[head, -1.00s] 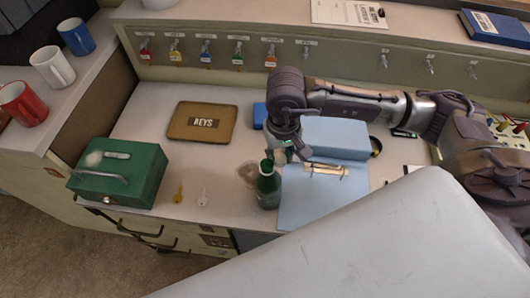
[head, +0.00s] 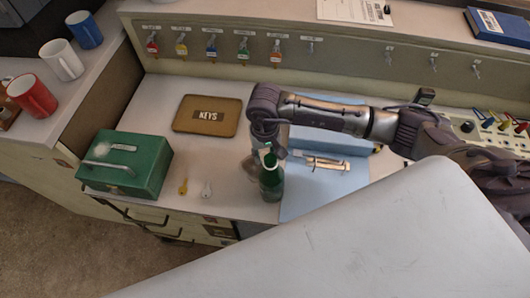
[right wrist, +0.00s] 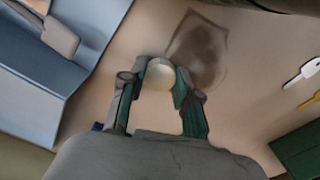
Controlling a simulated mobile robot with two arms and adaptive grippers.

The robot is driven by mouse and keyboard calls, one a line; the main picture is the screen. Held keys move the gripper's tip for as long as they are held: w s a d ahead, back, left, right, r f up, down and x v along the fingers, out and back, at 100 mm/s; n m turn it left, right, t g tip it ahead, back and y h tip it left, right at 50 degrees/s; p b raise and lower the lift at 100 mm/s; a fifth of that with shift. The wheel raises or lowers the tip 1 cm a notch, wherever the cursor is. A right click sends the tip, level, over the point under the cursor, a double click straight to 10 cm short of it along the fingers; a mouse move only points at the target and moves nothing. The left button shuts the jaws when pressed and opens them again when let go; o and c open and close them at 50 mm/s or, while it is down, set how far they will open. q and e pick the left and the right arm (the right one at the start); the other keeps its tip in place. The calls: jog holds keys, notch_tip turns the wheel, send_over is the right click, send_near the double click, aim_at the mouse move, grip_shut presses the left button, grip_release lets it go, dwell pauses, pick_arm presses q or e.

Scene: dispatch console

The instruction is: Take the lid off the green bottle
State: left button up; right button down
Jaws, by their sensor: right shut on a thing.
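The green bottle (head: 271,182) stands upright on the desk at the left edge of the light blue sheet. My right gripper (head: 270,149) comes down over its top and hides most of the neck and lid in the head view. In the right wrist view a round cream lid (right wrist: 160,74) sits between the fingertips of my right gripper (right wrist: 156,82), which is shut on it. The bottle's body is not clear in that view, and I cannot tell whether the lid still touches the bottle. My left gripper is not in view.
A green cash box (head: 127,164), a gold key (head: 183,187) and a silver key (head: 207,190) lie left of the bottle. A brown KEYS tray (head: 207,115) is behind them. A light blue box and a tan tool (head: 326,164) are to the right. Several mugs stand far left.

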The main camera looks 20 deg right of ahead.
jog(key=shift+f, duration=0.15)
jog(key=c, duration=0.8)
grip_release()
jog(key=shift+r, duration=0.35)
notch_tip(320, 180, up, 12)
jog(key=shift+f+b, duration=0.15)
jog(key=shift+b, duration=0.8)
